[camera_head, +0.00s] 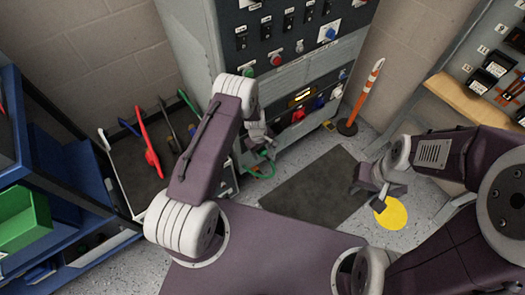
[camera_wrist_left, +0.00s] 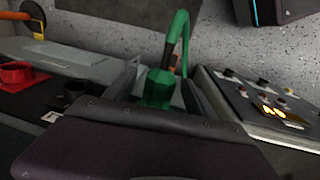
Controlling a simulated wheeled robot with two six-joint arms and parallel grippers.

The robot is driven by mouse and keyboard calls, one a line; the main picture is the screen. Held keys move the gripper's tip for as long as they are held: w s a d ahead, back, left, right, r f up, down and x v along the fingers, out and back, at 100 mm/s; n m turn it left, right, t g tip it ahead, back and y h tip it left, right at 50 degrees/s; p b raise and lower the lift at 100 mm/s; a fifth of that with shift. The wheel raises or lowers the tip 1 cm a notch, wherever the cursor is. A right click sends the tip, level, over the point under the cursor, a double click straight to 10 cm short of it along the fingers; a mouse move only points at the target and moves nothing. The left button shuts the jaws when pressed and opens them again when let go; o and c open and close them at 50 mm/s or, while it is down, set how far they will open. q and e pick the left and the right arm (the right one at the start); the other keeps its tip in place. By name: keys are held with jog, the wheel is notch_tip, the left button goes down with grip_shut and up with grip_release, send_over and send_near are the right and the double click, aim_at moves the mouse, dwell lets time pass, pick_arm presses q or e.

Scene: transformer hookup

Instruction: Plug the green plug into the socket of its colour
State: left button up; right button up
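The green plug (camera_wrist_left: 157,88) sits between the two grey fingers of my left gripper (camera_wrist_left: 160,95) in the left wrist view, with its green cable (camera_wrist_left: 181,42) rising behind it. My left gripper also shows in the head view (camera_head: 260,137), in front of the cabinet's lower panel, with the green cable (camera_head: 264,168) hanging below it. A red socket (camera_head: 298,115) and a blue socket (camera_head: 320,103) show on that panel. A red socket (camera_wrist_left: 16,74) and a dark one (camera_wrist_left: 76,90) show in the wrist view. I cannot make out a green socket. My right gripper (camera_head: 378,188) hangs over the floor, apart from the cabinet.
The grey cabinet (camera_head: 190,40) has switches and knobs above. An orange and white post (camera_head: 364,90) stands to its right. A cart (camera_head: 125,165) with tools is at left, beside blue shelving with a green bin (camera_head: 22,215). A dark mat (camera_head: 310,190) and yellow disc (camera_head: 392,215) lie on the floor.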

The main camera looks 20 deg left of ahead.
pick_arm(q)
jog(key=shift+o, duration=0.4)
jog(key=shift+o, duration=0.8)
jog(key=r+p, duration=0.6)
jog(key=r, duration=0.1)
jog(key=shift+s+a, duration=0.25)
jog(key=shift+s, duration=0.15)
notch_tip(320, 180, up, 9)
jog(key=s+p, duration=0.1)
jog(key=p, duration=0.1)
jog(key=shift+a+p, duration=0.3)
jog(key=shift+a, duration=0.1)
